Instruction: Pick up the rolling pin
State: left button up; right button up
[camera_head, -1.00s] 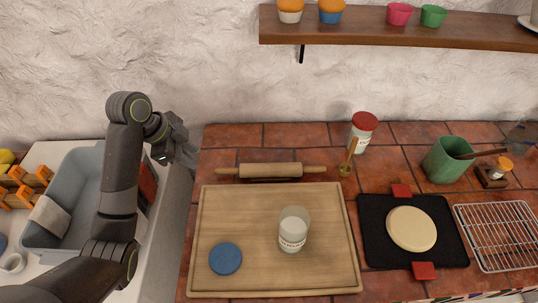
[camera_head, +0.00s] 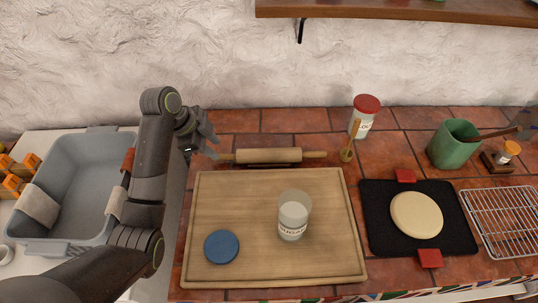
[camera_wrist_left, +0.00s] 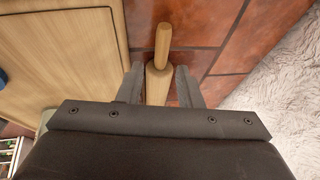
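The wooden rolling pin (camera_head: 268,156) lies across the back of the tiled counter, just behind the cutting board, with a handle at each end. My left gripper (camera_head: 208,142) is at its left handle. In the left wrist view the open fingers of the gripper (camera_wrist_left: 161,84) stand on either side of the rolling pin (camera_wrist_left: 158,80), near where a handle meets the body. There is a gap between each finger and the wood. I cannot tell how far above the pin the fingers are. My right gripper is not in view.
The cutting board (camera_head: 190,255) holds a sugar jar (camera_head: 293,222) and a blue lid (camera_head: 221,247). A red-lidded jar (camera_head: 364,116) and a wooden dipper (camera_head: 347,154) stand right of the pin. A wall shelf (camera_head: 400,9) is above. A grey basin (camera_head: 75,165) is at left.

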aim_at(224, 155)
pick_arm(q)
jog(key=p+x, duration=0.1)
jog(key=x, duration=0.4)
jog(key=shift+w+p, duration=0.1)
jog(key=shift+p, duration=0.2)
jog(key=shift+w+d+f, duration=0.1)
jog(key=shift+d+f, duration=0.1)
jog(key=shift+f, duration=0.2)
grip_shut()
